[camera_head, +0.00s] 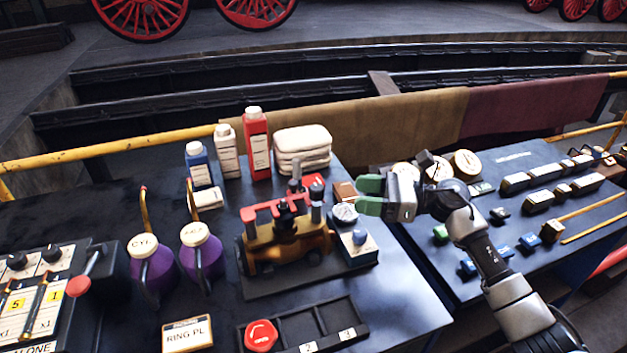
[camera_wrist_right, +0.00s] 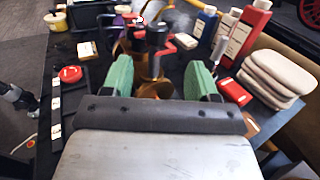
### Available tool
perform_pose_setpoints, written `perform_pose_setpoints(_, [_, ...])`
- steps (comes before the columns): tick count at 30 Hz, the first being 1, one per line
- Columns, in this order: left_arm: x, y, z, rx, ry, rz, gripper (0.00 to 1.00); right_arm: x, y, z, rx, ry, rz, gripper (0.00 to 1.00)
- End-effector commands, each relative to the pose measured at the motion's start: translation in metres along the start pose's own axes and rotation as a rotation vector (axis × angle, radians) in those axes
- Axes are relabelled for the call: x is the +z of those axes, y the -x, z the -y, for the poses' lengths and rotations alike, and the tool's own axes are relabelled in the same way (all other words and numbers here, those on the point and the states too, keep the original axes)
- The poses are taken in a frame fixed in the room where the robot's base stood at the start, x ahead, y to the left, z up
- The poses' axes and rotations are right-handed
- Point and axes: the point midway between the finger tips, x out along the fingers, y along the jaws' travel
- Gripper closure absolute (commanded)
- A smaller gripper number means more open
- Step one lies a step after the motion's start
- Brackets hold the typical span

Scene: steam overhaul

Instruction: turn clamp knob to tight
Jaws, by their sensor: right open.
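A brass and red fixture (camera_head: 285,235) stands on a dark base on the table in the head view. A dark knob (camera_head: 316,203) on a stem rises at its right side. The clamp knob is not labelled, so I cannot be sure which knob it is. My right gripper (camera_head: 360,195) is open and empty, its green fingertips pointing left toward the fixture, to the right of the dark knob. In the right wrist view, a black knob (camera_wrist_right: 157,36) and brass parts show beyond the gap between the open fingertips (camera_wrist_right: 160,78). My left gripper is not in view.
A gauge (camera_head: 345,213) on a blue-and-white block stands right of the fixture. A red bottle (camera_head: 257,145) and folded cloths (camera_head: 302,147) stand behind. Purple cans (camera_head: 202,258) stand to the left. A black divided tray (camera_head: 325,320) lies in front.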

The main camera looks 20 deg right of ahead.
Motion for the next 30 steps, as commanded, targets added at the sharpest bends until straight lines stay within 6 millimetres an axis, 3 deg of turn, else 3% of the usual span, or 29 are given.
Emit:
perform_pose_setpoints(4, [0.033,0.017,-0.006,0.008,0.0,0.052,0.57,0.005,-0.028,-0.001,0.002,-0.004,0.005,0.41])
perform_pose_setpoints(8, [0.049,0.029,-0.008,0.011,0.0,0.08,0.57,0.005,-0.054,-0.001,0.002,-0.007,0.006,0.41])
perform_pose_setpoints(11, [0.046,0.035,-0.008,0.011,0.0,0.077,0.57,0.005,-0.071,-0.001,0.001,-0.006,0.007,0.41])
perform_pose_setpoints(19, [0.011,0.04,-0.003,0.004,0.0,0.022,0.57,0.002,-0.097,0.0,-0.001,-0.005,0.004,0.41])
perform_pose_setpoints(28, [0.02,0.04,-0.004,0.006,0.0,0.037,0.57,0.001,-0.098,-0.001,-0.001,-0.005,0.003,0.41])
perform_pose_setpoints(30, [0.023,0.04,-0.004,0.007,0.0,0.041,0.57,0.001,-0.098,-0.001,-0.001,-0.005,0.003,0.52])
